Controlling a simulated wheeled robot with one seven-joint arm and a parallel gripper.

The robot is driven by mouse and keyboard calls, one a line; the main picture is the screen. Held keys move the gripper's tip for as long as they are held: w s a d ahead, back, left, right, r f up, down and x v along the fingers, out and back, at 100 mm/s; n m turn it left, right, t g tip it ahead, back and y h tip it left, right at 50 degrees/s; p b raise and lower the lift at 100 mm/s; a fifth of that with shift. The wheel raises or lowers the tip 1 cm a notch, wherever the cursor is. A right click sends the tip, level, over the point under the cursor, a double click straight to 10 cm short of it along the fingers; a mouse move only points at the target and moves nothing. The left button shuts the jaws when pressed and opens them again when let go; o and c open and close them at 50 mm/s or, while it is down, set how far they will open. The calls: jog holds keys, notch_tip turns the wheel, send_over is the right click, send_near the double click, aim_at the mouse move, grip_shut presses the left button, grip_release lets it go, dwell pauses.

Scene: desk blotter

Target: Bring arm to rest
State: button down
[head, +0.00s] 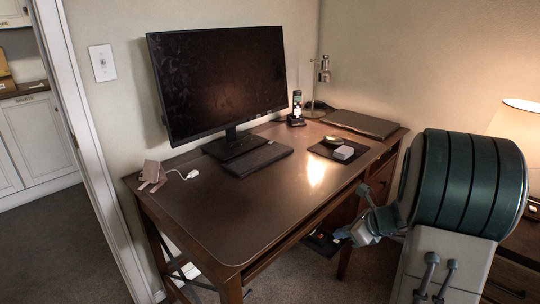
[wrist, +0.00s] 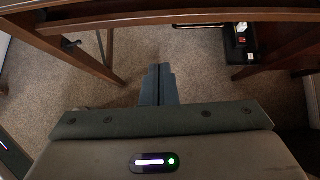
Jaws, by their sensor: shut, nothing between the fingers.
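My gripper (head: 343,234) shows in the head view at the front right of the desk, low beside its front edge and apart from it. In the wrist view my gripper (wrist: 158,70) has its two fingers together, shut and empty, above the carpet. My arm is folded at the right of the head view, with its large dark green link hiding part of the room behind it.
The desk (head: 225,215) has a broad clear top at the front. A monitor (head: 220,80), keyboard (head: 258,158), phone (head: 296,105), closed laptop (head: 360,123) and dark mat (head: 325,153) with small items stand toward its back. A lit lamp (head: 520,125) is at far right.

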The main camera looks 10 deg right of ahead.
jog(key=s+a+r+n+g+h+p, duration=0.2)
jog(key=s+a+r+n+p, duration=0.5)
jog(key=r+n, duration=0.5)
jog(key=s+a+r+n+g+h+p, duration=0.2)
jog(key=s+a+r+n+p, duration=0.5)
jog(key=s+r+n+p, duration=0.4)
jog(key=s+r+n+h, duration=0.1)
jog(key=s+r+n, duration=0.1)
jog(key=s+n, duration=0.1)
jog(key=shift+s+n+h, duration=0.15)
jog(key=shift+n+h, duration=0.15)
jog(key=shift+n, duration=0.6)
